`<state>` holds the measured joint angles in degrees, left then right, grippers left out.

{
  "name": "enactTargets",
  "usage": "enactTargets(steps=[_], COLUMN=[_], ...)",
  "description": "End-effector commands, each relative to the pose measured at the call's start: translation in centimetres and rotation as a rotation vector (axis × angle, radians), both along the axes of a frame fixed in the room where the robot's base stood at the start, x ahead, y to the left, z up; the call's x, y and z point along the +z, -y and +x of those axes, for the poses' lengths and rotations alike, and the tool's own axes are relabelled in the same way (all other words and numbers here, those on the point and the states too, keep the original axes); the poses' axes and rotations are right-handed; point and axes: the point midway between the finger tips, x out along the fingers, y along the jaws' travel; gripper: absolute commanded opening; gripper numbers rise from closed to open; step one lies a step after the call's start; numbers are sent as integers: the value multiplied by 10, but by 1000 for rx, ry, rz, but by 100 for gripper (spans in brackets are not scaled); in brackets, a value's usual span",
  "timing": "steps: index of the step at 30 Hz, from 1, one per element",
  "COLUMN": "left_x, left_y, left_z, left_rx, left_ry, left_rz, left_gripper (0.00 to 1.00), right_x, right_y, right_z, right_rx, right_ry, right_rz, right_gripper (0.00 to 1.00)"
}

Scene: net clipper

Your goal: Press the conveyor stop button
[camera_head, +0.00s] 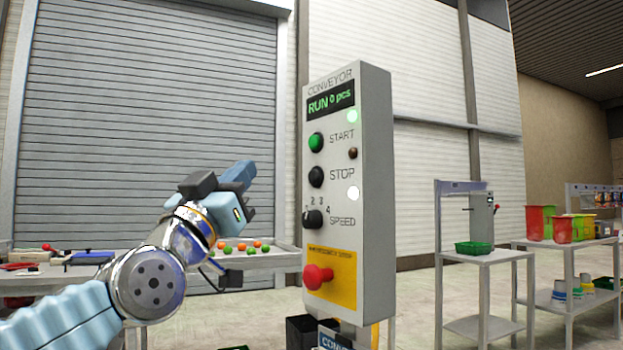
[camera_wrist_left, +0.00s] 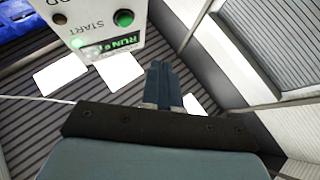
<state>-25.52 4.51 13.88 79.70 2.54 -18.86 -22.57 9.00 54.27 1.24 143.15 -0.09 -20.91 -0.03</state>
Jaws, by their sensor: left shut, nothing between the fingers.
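The conveyor control panel (camera_head: 377,200) stands upright in the middle of the head view. Its display reads "RUN 0 pcs". The black stop button (camera_head: 316,177) is below the green start button (camera_head: 316,142) and above the black speed knob (camera_head: 313,219). A red emergency stop (camera_head: 318,277) sits on a yellow plate at the bottom. My left gripper (camera_head: 243,172) is shut and empty, left of the panel and apart from it. In the left wrist view the fingers (camera_wrist_left: 161,80) are together, and the panel (camera_wrist_left: 100,25) appears upside down at the top. My right gripper is not in view.
A table with red and green balls (camera_head: 240,248) and tools stands behind my left arm. Right of the panel, a small table holds a green basket (camera_head: 473,248). Farther right are red and green bins (camera_head: 541,222). A grey roller shutter (camera_head: 150,130) is behind.

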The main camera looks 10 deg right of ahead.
Motion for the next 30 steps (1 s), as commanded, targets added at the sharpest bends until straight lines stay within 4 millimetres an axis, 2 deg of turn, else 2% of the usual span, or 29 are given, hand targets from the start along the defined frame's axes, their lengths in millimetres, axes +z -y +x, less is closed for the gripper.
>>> enactTargets(steps=[11,24,30], left_x=[1,2,1], left_y=[6,55,71], left_z=[4,34,43], left_rx=[-1,-1,-1], left_ry=[-3,-4,-2], left_rz=[1,3,2], left_gripper=[0,0,0], right_x=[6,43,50], right_y=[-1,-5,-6], right_z=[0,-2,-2], right_rx=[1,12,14], right_ry=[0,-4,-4], right_rz=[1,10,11], right_gripper=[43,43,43])
